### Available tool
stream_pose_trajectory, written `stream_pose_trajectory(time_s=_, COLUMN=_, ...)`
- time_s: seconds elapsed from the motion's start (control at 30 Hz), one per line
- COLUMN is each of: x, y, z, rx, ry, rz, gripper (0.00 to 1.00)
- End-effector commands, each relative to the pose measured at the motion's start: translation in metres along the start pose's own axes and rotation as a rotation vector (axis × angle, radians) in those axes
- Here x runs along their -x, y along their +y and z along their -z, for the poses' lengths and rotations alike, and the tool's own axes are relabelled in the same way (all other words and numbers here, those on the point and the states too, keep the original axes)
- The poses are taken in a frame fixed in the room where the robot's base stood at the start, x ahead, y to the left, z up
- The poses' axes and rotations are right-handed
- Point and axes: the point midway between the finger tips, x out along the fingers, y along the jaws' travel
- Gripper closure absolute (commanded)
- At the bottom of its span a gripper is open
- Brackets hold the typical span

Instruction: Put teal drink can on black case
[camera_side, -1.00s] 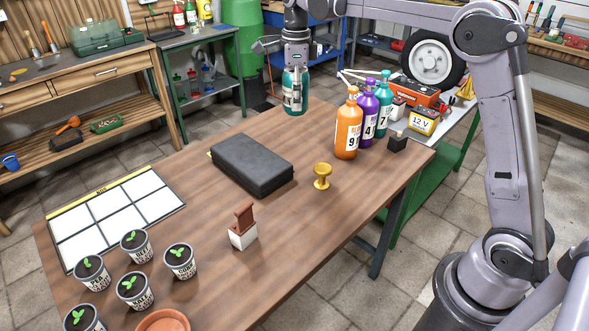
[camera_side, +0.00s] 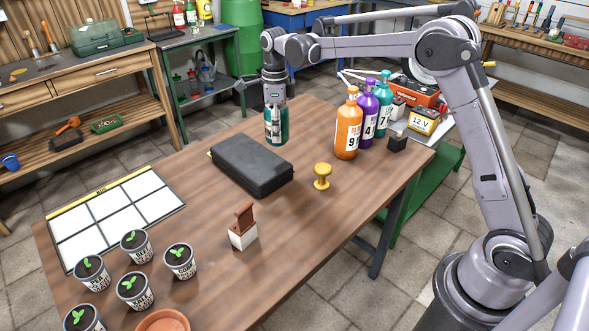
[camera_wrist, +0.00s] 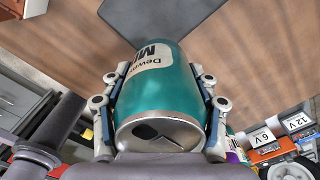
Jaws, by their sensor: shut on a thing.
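The teal drink can (camera_side: 284,127) is held upright in my gripper (camera_side: 274,112), near the far edge of the wooden table. In the wrist view the can (camera_wrist: 168,85) sits between the two fingers of my gripper (camera_wrist: 160,100), with its top and tab opening towards the camera. Both fingers press on its sides. The black case (camera_side: 252,165) lies flat on the table, just nearer and to the left of the can. A dark grey part of the case shows at the top of the wrist view (camera_wrist: 165,15). The gap beneath the can is hard to judge.
Orange (camera_side: 347,128), purple (camera_side: 367,118) and teal (camera_side: 385,103) bottles stand to the right. A yellow knob-shaped object (camera_side: 322,176) and a stamp (camera_side: 243,226) stand nearer. A white grid sheet (camera_side: 115,212) and several potted seedlings (camera_side: 180,261) are at left. The case top is clear.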

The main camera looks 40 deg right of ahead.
Motion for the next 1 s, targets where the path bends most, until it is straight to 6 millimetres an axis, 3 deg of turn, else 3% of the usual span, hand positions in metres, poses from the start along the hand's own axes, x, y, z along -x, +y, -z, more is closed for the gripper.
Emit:
stream_pose_trajectory(time_s=0.1, x=-0.014, y=0.006, z=-0.023, rx=0.003, ry=0.0, rz=0.0, gripper=0.54)
stream_pose_trajectory(time_s=0.3, x=-0.027, y=0.012, z=-0.043, rx=0.001, ry=0.0, rz=0.0, gripper=0.54)
stream_pose_trajectory(time_s=0.7, x=-0.066, y=0.012, z=-0.046, rx=0.0, ry=0.0, rz=0.0, gripper=0.54)
stream_pose_trajectory(time_s=1.0, x=-0.069, y=0.012, z=-0.045, rx=0.0, ry=0.0, rz=0.0, gripper=0.54)
